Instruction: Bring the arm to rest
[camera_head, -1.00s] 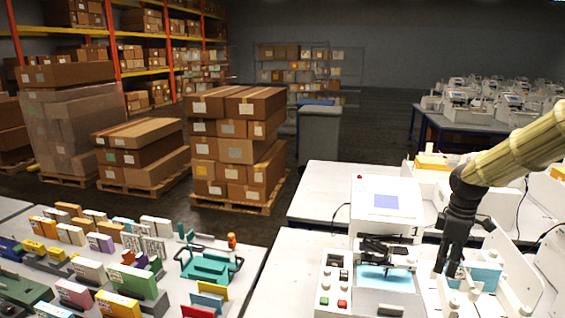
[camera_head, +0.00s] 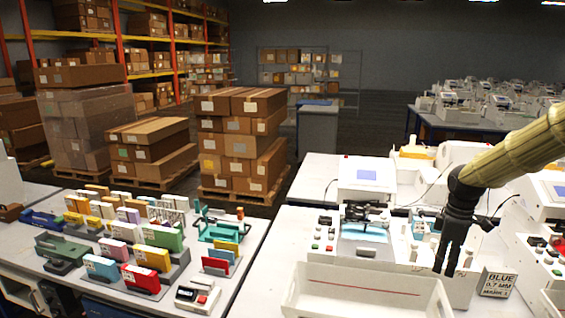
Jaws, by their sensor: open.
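My gripper (camera_head: 454,268) hangs at the right with its black fingers pointing down. The fingers are apart and nothing shows between them. My arm reaches in from the right edge, bent at the wrist. The gripper is in front of the white plotter (camera_head: 366,180) station, beside its blue plate (camera_head: 366,232). A white bin (camera_head: 365,303) lies below and left of the fingers.
The left table (camera_head: 225,292) holds several coloured blocks and holders, and a small device (camera_head: 197,296) near its front. A gap separates the two tables. Stacked boxes (camera_head: 240,140) on pallets and a grey bin (camera_head: 318,133) stand behind. More white machines (camera_head: 535,240) crowd the right.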

